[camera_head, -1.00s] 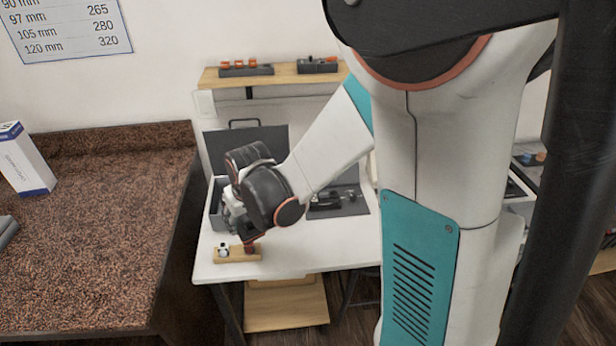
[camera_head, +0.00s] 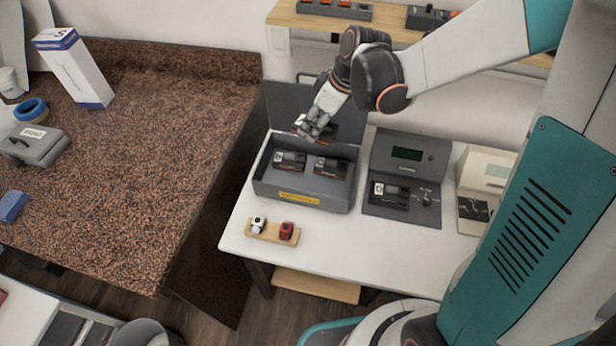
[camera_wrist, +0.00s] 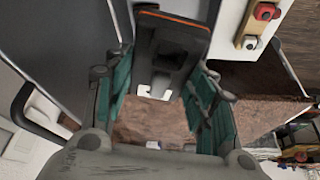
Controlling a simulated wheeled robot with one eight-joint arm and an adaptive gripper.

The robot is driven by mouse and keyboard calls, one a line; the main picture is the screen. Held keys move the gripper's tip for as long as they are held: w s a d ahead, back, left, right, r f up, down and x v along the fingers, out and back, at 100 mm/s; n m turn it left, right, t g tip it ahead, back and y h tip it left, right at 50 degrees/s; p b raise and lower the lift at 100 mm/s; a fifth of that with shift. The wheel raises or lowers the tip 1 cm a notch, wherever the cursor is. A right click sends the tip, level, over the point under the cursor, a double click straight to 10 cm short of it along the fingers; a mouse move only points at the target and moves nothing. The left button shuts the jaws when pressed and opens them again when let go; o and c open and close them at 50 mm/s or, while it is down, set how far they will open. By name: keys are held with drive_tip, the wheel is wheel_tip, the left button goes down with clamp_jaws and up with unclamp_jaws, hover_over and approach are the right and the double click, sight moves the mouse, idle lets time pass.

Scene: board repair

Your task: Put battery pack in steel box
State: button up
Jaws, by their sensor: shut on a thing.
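The steel box (camera_head: 263,187) is grey, with a yellow label on its front and its lid (camera_head: 283,103) standing open at the back. Two dark battery packs, a left one (camera_head: 288,160) and a right one (camera_head: 330,168), sit inside it. My gripper (camera_head: 316,128) is over the back of the box, in front of the lid. In the wrist view, its green-padded fingers are shut on a dark battery pack (camera_wrist: 172,38) with an orange edge. In the head view, the held pack is partly hidden behind the fingers. Another pack (camera_head: 389,191) sits in the charger.
The charger (camera_head: 408,155) with a small display stands right of the box. A wooden block (camera_head: 271,236) with a white and a red piece lies in front. A shelf (camera_head: 385,25) runs above the table. A brown counter (camera_head: 150,180) is at left.

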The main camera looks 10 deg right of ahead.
drive_tip(key=a+n, duration=0.1)
drive_tip(key=a+r+n+g, duration=0.1)
drive_tip(key=shift+a+n+y, duration=0.15)
drive_tip(key=shift+n+y, duration=0.15)
drive_tip(key=shift+a+f, duration=0.1)
drive_tip(key=shift+f, duration=0.1)
drive_tip(key=b, duration=0.7)
hover_over(307, 183)
wheel_tip(307, 183, down, 20)
drive_tip(key=shift+r, duration=0.25)
drive_tip(key=shift+f+b, duration=0.4)
drive_tip(key=shift+f, duration=0.05)
drive_tip(key=shift+f, duration=0.15)
